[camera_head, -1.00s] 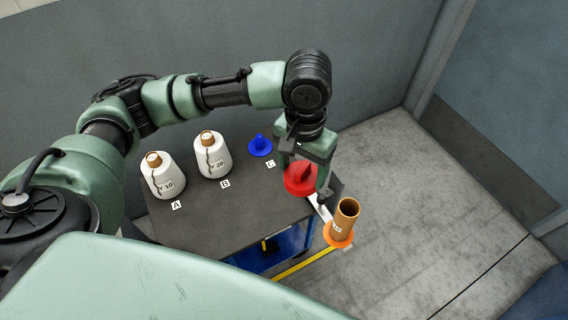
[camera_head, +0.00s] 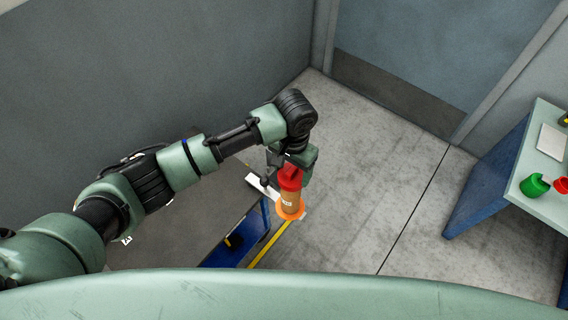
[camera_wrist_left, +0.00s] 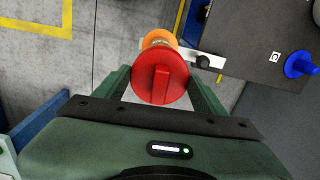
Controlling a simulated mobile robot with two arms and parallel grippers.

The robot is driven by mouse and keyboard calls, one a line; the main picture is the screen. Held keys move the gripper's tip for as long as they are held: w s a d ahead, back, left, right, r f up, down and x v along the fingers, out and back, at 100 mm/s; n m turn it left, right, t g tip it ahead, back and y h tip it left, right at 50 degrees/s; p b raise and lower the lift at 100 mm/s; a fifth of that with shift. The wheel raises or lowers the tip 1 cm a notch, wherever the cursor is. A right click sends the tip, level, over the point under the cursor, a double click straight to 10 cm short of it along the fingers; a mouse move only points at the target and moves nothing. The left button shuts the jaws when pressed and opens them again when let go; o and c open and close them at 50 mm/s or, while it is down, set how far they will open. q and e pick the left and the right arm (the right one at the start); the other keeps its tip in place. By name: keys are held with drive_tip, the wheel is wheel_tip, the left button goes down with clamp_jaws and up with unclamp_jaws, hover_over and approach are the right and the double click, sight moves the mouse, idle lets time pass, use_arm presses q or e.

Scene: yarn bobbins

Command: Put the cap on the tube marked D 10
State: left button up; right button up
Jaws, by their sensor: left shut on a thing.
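My left gripper (camera_head: 288,173) is shut on a red cap (camera_head: 290,180) with a raised bar across its top. In the left wrist view the cap (camera_wrist_left: 160,80) sits between the fingers. A brown tube (camera_head: 289,204) with a small white label stands upright in an orange ring (camera_head: 291,213) at the end of a bracket; the label is too small to read. In the head view the cap is at the tube's top; whether it is seated cannot be told. In the left wrist view the cap hides most of the tube, with the orange ring (camera_wrist_left: 158,37) behind it.
Another table (camera_head: 515,190) at right carries a green item (camera_head: 534,185) and a red item (camera_head: 562,185). Open floor lies between.

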idle(0.3)
use_arm(q)
drive_tip(key=shift+r+p, duration=0.1)
drive_tip(key=shift+p, duration=0.45)
drive_tip(key=shift+f+b, duration=0.55)
drive_tip(key=shift+f, duration=1)
drive_tip(key=shift+f, duration=0.35)
drive_tip(key=o, duration=1.4)
